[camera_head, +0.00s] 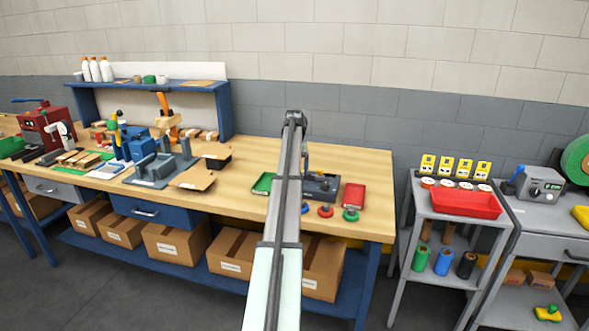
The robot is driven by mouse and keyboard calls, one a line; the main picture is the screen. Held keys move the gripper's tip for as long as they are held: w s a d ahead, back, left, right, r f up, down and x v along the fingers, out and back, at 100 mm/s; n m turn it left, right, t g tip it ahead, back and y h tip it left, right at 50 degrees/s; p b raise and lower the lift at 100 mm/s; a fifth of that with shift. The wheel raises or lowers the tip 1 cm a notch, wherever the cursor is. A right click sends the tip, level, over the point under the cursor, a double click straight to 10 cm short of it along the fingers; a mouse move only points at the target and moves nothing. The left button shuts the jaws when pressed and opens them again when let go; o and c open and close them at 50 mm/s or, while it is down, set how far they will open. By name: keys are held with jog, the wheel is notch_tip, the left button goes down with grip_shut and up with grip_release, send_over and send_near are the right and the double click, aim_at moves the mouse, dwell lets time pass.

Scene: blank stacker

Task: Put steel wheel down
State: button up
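I cannot make out a steel wheel in this view. My arm rises through the middle of the picture, over the wooden workbench (335,232), and ends in a dark joint. I cannot make out my gripper's fingers or anything held in them. Behind the arm, a dark grey device (322,188) stands on the bench, partly hidden. A green tray (263,183) lies left of the arm and a red tray (354,196) lies right of the device. Small round pieces, one red (326,211) and one green (350,215), sit near the front edge.
A grey fixture (152,176) and cardboard pieces (193,179) occupy the bench's left part. A grey cart (420,205) at right carries a red bin (466,205), several small round discs (428,183) and yellow cards (428,164).

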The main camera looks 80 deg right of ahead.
notch_tip(320, 180, up, 12)
jog(key=shift+r, duration=0.25)
dwell(0.3)
dwell(0.4)
